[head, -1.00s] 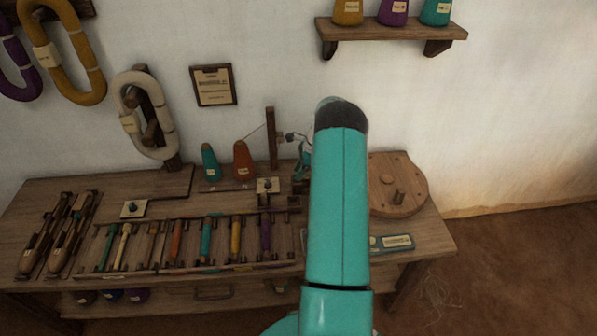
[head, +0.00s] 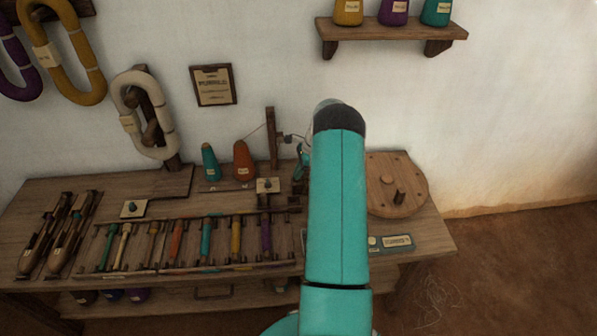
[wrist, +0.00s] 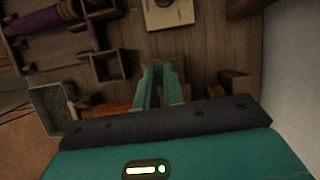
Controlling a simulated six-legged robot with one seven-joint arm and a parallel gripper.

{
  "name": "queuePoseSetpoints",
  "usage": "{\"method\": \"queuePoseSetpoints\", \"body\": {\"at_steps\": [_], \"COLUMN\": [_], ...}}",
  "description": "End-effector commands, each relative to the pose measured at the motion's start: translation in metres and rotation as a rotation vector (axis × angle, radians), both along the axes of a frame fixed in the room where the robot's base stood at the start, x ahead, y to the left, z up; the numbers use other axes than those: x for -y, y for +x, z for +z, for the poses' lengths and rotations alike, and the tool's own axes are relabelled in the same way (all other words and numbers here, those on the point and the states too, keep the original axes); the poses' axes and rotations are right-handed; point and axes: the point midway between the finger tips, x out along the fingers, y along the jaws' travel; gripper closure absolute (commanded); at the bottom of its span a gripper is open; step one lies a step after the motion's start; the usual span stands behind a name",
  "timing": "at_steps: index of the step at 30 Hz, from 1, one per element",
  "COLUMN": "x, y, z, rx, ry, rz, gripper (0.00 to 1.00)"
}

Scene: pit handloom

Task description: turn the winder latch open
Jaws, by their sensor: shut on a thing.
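My gripper (wrist: 160,76) shows in the wrist view with its two teal fingers drawn together at the tips, shut on the winder latch. The latch itself is small and almost wholly hidden between the fingers, so its angle cannot be read. In the head view my gripper (head: 302,162) is partly covered by my teal arm. It is at the winder, just right of the upright wooden post (head: 272,140) at the back of the bench.
A wooden bench (head: 70,200) holds several coloured bobbins in a rack. A teal cone (head: 210,162) and an orange cone (head: 244,160) stand left of the post. A pale square plate with a knob (head: 268,186) lies in front. A round wooden disc (head: 397,182) is at right.

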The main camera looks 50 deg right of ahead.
Motion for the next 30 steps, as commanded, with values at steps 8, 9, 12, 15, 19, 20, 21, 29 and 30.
{"method": "queuePoseSetpoints", "body": {"at_steps": [8, 9, 12, 15, 19, 20, 21, 29, 30], "x": [0.0008, 0.0009, 0.0013, 0.0013, 0.0017, 0.0017, 0.0017, 0.0015, 0.0014], "y": [0.0014, 0.0015, 0.0023, 0.0027, 0.0033, 0.0034, 0.0039, 0.0054, 0.0056], "z": [-0.0002, -0.0002, 0.0, 0.0001, 0.0, 0.0002, 0.0002, 0.0003, 0.0004], "rx": [0.0, -0.001, 0.0, -0.001, -0.001, 0.0, 0.0, 0.0, -0.001], "ry": [-0.001, -0.001, -0.001, -0.002, -0.002, -0.001, -0.001, -0.001, -0.001], "rz": [0.165, 0.198, 0.288, 0.384, 0.508, 0.537, 0.574, 0.821, 0.859], "gripper": [1.0, 1.0, 1.0, 1.0, 1.0, 1.0, 1.0, 1.0, 1.0]}}
